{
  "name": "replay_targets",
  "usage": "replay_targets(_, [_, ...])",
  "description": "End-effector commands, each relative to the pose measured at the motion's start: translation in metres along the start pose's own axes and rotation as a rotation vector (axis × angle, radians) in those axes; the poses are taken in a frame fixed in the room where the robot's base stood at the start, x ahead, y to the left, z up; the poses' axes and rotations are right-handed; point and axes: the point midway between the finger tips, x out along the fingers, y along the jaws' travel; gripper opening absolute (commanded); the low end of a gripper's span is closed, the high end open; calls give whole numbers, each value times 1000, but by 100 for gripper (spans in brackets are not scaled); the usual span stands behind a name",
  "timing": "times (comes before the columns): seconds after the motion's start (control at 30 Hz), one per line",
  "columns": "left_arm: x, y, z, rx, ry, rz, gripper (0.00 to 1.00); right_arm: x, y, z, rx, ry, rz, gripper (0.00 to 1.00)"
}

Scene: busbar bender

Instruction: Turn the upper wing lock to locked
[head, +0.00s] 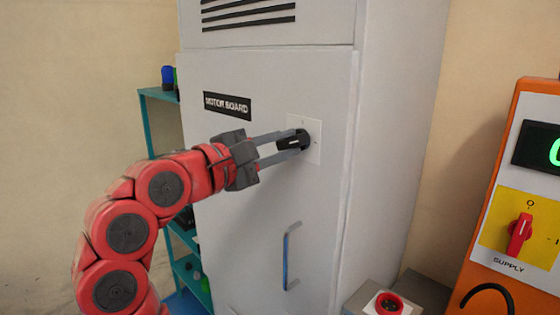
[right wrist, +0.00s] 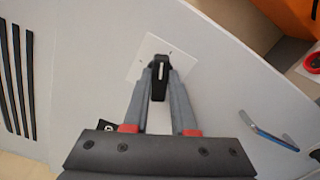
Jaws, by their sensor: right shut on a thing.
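The wing lock is a black knob (head: 296,141) on a square white plate (head: 314,130) on the grey cabinet door, right of a "MOTOR BOARD" label. My right gripper (head: 290,142) reaches it from the left and is shut on the knob, one finger on each side. In the right wrist view the black wing (right wrist: 159,82) lies between the two fingertips, with a white line on it. Small marks on the plate are too small to read. The fingers partly hide the knob. My left gripper is in neither view.
A vertical door handle (head: 288,256) sits lower on the cabinet door (head: 235,185). An orange panel (head: 485,262) with a red supply switch (head: 519,235) stands at the right. A grey box with a red button (head: 389,303) is at the bottom right. A teal shelf (head: 158,94) stands behind at the left.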

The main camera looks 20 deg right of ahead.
Motion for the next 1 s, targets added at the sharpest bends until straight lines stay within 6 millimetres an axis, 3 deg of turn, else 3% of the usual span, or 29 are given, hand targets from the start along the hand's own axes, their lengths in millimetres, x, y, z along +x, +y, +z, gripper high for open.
replay_targets(0.5, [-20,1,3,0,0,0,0,0,-4,-1,350,-1,-2,0])
replay_targets(1.0, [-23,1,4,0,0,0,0,0,-3,-2,425,1,-3,0])
